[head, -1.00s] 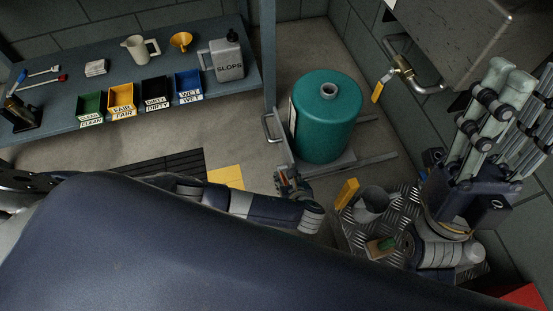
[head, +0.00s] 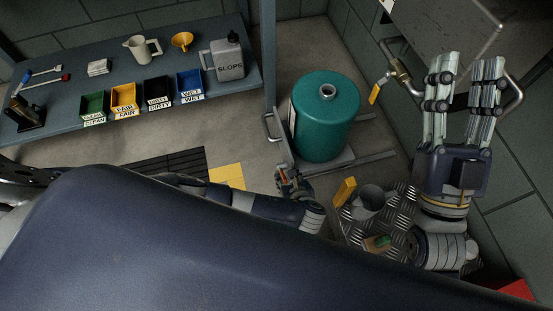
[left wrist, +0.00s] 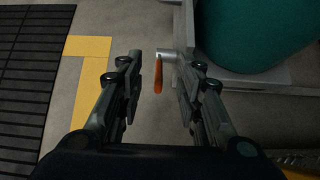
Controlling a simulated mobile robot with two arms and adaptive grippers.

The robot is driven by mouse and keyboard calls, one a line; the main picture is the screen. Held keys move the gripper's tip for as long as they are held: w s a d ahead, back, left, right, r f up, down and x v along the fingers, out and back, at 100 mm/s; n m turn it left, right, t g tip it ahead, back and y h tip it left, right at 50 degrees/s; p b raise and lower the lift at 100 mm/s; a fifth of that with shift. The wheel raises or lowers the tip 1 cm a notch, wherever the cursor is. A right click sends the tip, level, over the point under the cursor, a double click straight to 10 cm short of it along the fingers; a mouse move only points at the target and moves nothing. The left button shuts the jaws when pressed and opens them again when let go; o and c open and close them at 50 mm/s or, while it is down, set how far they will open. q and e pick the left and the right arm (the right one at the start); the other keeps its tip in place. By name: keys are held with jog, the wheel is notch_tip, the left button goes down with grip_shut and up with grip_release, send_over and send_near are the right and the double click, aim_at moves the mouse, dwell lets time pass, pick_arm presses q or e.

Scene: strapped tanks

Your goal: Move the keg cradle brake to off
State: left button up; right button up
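The keg cradle (head: 347,160) is a grey low frame with an upright handle, holding a teal keg (head: 322,118). Its brake is a small orange lever (left wrist: 158,74) on a grey pivot at the cradle's edge, pointing toward me in the left wrist view. My left gripper (head: 289,181) is beside the cradle's near left corner. In the left wrist view its fingers (left wrist: 160,82) are open, one on each side of the lever, with gaps visible. In the head view the gripper largely hides the brake. My right gripper (head: 464,85) is raised at the right, open and empty.
A yellow-handled valve pipe (head: 393,79) and a grey box (head: 450,25) are on the right wall. A grey mug (head: 367,202) stands on a chequered metal plate (head: 400,205). A bench (head: 225,95) with labelled bins stands at left.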

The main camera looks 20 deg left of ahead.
pick_arm(q)
jog(key=shift+s+d+r+p, duration=0.15)
jog(key=shift+s+r+p, duration=0.05)
jog(key=shift+r+p, duration=0.2)
pick_arm(e)
jog(key=shift+w+f+g+h, duration=0.15)
jog(key=shift+w+f+g, duration=0.55)
jog(key=shift+f, duration=0.25)
jog(key=shift+w+f+g+h, duration=0.15)
jog(key=shift+w+f+g, duration=0.5)
jog(key=shift+f, duration=0.3)
jog(key=shift+s+a, duration=0.1)
pick_arm(q)
jog(key=v, duration=1.2)
